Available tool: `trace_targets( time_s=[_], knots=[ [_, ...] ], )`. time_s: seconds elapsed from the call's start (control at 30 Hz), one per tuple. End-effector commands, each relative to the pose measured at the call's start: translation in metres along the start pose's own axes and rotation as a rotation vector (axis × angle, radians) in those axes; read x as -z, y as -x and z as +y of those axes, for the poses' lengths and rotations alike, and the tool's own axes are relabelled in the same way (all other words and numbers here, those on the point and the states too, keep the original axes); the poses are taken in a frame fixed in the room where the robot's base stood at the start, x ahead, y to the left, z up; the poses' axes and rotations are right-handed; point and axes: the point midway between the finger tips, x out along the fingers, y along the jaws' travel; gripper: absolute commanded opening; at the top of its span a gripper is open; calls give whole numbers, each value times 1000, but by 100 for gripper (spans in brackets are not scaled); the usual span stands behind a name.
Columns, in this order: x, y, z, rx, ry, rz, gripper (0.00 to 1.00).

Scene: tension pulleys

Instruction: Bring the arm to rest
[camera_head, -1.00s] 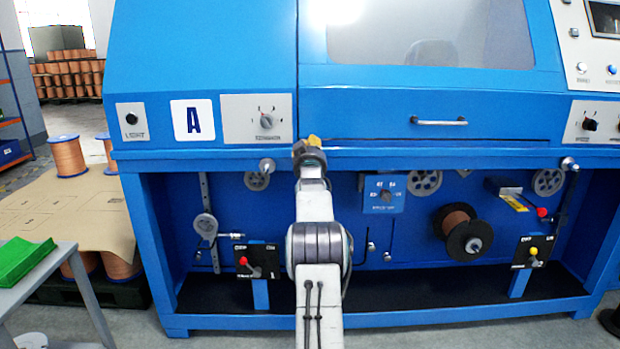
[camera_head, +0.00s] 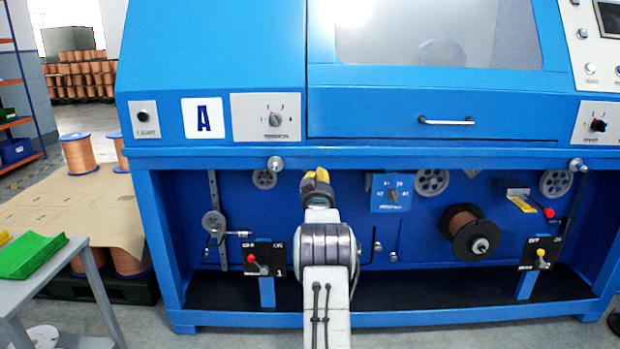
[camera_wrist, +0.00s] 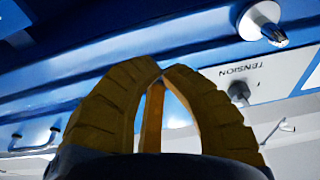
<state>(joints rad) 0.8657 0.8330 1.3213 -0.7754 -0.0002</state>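My gripper (camera_head: 317,175) is at the end of my arm, in front of the blue machine (camera_head: 420,112), just below the edge of its upper housing.
A round metal knob (camera_head: 275,163) sticks out close left of my gripper. Pulleys (camera_head: 432,182), a copper spool (camera_head: 462,222) and lever boxes (camera_head: 264,258) sit in the recess below.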

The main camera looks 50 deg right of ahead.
Motion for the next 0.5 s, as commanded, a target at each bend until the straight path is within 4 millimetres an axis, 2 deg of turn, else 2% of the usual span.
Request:
trace_targets(
  time_s=[0.37,0.5],
  knots=[
    [-6,3,0,0,0,0,0],
    [5,3,-8,11,-2,-13,0]
  ],
)
